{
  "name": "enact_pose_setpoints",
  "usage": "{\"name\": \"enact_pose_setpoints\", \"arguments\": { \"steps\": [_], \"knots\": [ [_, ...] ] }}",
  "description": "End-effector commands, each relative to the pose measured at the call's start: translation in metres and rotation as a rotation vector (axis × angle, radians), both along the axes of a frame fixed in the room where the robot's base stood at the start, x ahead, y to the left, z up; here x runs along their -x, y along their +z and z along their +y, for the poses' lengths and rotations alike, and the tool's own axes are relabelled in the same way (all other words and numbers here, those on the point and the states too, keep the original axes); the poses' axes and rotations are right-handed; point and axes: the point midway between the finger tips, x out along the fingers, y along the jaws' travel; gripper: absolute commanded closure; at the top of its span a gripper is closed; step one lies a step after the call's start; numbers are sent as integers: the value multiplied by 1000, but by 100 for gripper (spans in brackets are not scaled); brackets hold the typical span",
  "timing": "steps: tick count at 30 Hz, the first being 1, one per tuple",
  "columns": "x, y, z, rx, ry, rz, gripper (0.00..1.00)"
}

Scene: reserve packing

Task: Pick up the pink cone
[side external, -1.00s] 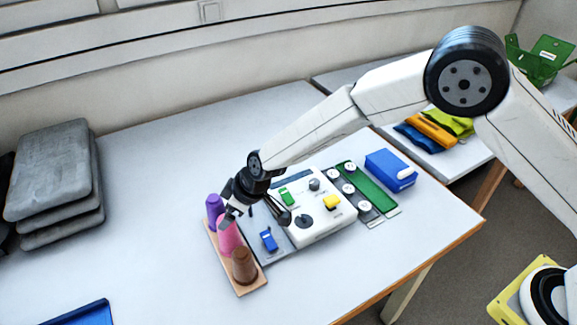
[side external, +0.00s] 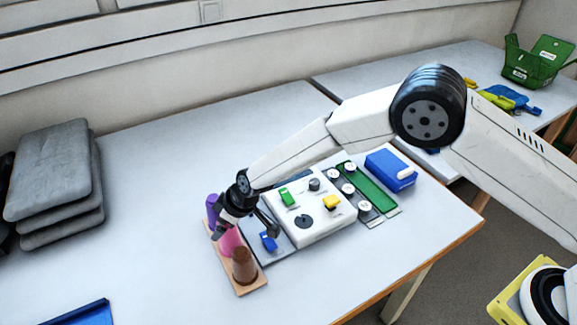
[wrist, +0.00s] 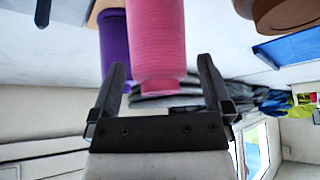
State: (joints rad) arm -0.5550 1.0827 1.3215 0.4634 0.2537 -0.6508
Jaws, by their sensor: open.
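The pink cone (side external: 229,243) stands on a wooden strip (side external: 250,289) between a purple cone (side external: 211,204) and a brown cone (side external: 243,267). My gripper (side external: 245,233) is over the row at the pink cone, and its jaws hide part of that cone. In the wrist view the pink cone (wrist: 157,40) lies between the two open fingers (wrist: 163,68), its narrow end toward the palm. A gap shows on both sides of it. The purple cone (wrist: 114,48) is close by the left finger there, and the brown cone (wrist: 283,12) is farther off at upper right.
Grey cushions (side external: 50,180) are stacked at left, and a blue tray (side external: 85,316) is at front left. The table between is clear.

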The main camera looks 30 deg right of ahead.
Motion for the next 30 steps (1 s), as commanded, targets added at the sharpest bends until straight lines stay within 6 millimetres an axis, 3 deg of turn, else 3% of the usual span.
{"name": "enact_pose_setpoints", "arguments": {
  "steps": [6, 21, 22, 23, 30],
  "knots": [
    [-4, -9, 4, 1, 0, -1, 0],
    [-4, -9, 4, 1, 0, -1, 0],
    [-4, -9, 4, 1, 0, -1, 3],
    [-4, -9, 4, 1, 0, -1, 13],
    [-4, -9, 4, 1, 0, -1, 89]
  ]
}}
